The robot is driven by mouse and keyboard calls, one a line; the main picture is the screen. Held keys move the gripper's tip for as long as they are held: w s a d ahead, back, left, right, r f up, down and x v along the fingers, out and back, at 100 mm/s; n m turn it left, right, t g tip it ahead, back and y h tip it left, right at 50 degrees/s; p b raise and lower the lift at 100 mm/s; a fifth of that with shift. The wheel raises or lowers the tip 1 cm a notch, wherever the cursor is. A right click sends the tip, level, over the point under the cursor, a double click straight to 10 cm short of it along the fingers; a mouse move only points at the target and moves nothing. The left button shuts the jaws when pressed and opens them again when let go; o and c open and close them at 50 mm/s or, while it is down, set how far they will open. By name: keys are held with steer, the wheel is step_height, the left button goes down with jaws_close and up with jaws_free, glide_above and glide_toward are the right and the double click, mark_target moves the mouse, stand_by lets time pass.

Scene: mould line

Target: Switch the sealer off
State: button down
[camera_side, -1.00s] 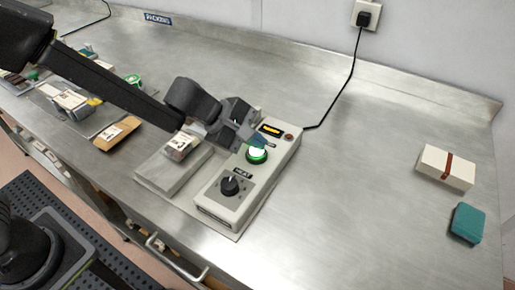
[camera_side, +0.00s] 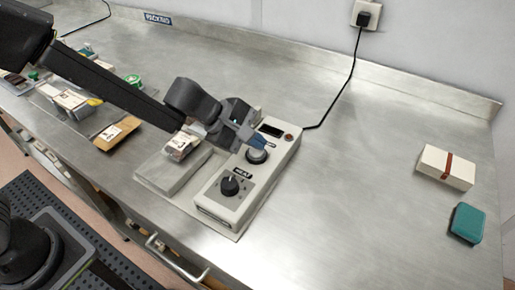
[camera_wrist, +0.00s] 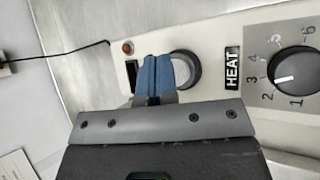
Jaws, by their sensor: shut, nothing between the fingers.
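The sealer (camera_side: 215,207) is a pale box on the steel bench with a flat plate on its left side. The button also shows in the wrist view (camera_wrist: 187,69).
A black cable runs from the sealer to the wall plug (camera_side: 364,18). A cream box with a brown band (camera_side: 446,167) and a teal box (camera_side: 467,223) lie at the right. The bench between is clear.

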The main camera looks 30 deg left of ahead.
mark_target(255, 152)
steer(key=shift+r, duration=3.05)
steer(key=s+a+r+m+y, duration=0.2)
steer(key=s+a+m+y, duration=0.1)
steer(key=s+a+m, duration=0.5)
steer(key=s+a+r+m+y, duration=0.3)
steer(key=s+a+m, duration=0.5)
steer(key=s+a, duration=0.4)
steer(key=shift+s+a+r+y, duration=0.3)
steer(key=shift+s+y, duration=0.4)
steer(key=shift+s, duration=0.35)
